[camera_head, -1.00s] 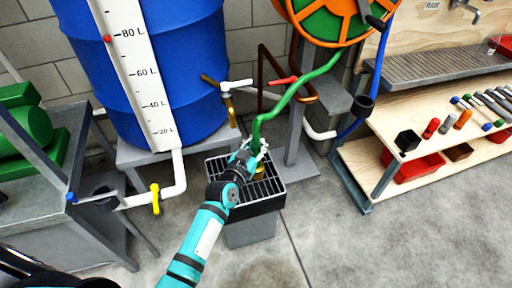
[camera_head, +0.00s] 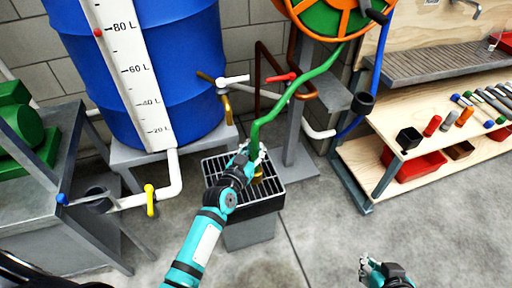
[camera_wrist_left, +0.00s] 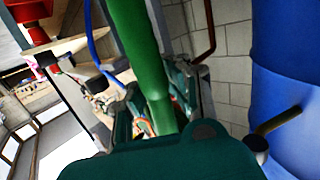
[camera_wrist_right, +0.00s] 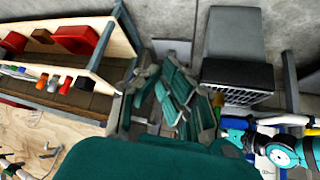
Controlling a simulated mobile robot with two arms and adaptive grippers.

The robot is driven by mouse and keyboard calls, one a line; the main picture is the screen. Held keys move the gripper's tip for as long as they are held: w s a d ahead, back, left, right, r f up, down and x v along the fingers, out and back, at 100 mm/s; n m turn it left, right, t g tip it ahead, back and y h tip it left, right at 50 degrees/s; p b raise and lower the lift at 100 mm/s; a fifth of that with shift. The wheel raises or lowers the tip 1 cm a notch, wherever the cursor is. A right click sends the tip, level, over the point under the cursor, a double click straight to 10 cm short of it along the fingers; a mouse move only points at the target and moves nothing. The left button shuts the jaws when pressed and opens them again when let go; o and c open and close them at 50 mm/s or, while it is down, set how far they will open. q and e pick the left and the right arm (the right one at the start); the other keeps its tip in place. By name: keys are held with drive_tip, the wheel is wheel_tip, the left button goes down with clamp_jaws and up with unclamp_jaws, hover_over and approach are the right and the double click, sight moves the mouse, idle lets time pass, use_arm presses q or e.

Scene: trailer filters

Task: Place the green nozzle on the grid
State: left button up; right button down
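The green hose (camera_head: 292,92) hangs from the reel down to my left gripper (camera_head: 252,156), over the black slatted grid (camera_head: 262,190). My left gripper is shut around the hose's lower green end, the nozzle end; the left wrist view shows this green piece (camera_wrist_left: 150,75) between the fingers. The fingers hide much of the nozzle, and I cannot tell whether it touches the grid. A small yellow part shows just below the gripper. My right gripper (camera_head: 372,268) is low at the right, away from the grid; its finger opening is unclear.
A blue barrel (camera_head: 165,70) with a level scale stands behind left, with pipes and a yellow-handled valve (camera_head: 151,200). The orange reel (camera_head: 335,18) stands behind the grid. A wooden shelf (camera_head: 420,135) with tools and red bins is at the right. The floor between is clear.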

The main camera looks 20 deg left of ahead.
use_arm(q)
drive_tip(key=o, duration=0.4)
drive_tip(key=shift+c, duration=0.2)
drive_tip(key=shift+r, duration=0.15)
use_arm(e)
drive_tip(key=shift+s, duration=0.15)
